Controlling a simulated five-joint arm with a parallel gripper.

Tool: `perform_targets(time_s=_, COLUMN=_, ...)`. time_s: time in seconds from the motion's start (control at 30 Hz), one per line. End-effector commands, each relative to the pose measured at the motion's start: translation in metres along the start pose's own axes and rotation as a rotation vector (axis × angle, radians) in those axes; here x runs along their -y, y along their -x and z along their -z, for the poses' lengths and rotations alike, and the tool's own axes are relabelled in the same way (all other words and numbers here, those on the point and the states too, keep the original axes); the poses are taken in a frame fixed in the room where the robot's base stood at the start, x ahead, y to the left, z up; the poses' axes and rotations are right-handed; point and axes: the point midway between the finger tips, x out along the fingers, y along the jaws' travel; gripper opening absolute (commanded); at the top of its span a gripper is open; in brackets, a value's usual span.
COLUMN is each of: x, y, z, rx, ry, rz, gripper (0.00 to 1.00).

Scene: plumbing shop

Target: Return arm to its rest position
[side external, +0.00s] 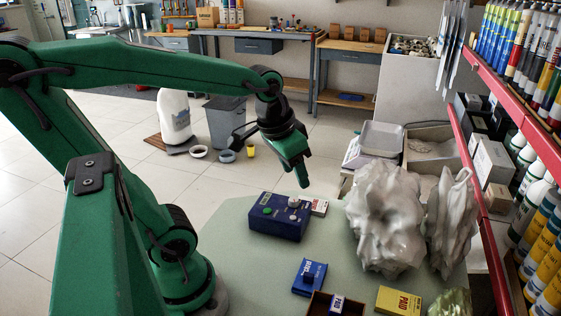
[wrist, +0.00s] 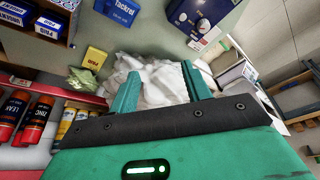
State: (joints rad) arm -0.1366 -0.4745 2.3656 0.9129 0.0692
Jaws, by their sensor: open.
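My green arm reaches from the left across the pale green table (side external: 232,222) in the side external view. My gripper (side external: 304,184) hangs at its end, pointing down, above and behind the dark blue box (side external: 278,217) with a green knob and a pale knob on top. In the wrist view my gripper (wrist: 160,85) shows its two green fingers spread apart, with nothing held between them. Crumpled pale plastic (wrist: 160,80) shows beyond the fingertips. The dark blue box (wrist: 200,15) is at the top of the wrist view.
Large crumpled plastic lumps (side external: 385,215) stand on the table's right side, by a red-edged shelf (side external: 481,180) of bottles. A blue box (side external: 309,277), yellow box (side external: 398,301) and brown tray (side external: 321,304) lie at the front. The table's left part is clear.

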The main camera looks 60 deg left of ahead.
Motion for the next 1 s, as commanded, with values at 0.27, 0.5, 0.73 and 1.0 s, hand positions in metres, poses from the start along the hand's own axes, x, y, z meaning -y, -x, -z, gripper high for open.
perform_targets(time_s=0.27, x=-0.025, y=0.022, z=-0.027, rx=-0.114, ry=-0.042, rz=-0.033, gripper=0.48)
perform_targets(time_s=0.5, x=-0.033, y=0.027, z=-0.037, rx=-0.154, ry=-0.056, rz=-0.049, gripper=0.48)
perform_targets(time_s=0.73, x=-0.033, y=0.028, z=-0.038, rx=-0.156, ry=-0.056, rz=-0.05, gripper=0.48)
perform_targets(time_s=1.0, x=-0.033, y=0.028, z=-0.038, rx=-0.156, ry=-0.056, rz=-0.05, gripper=0.48)
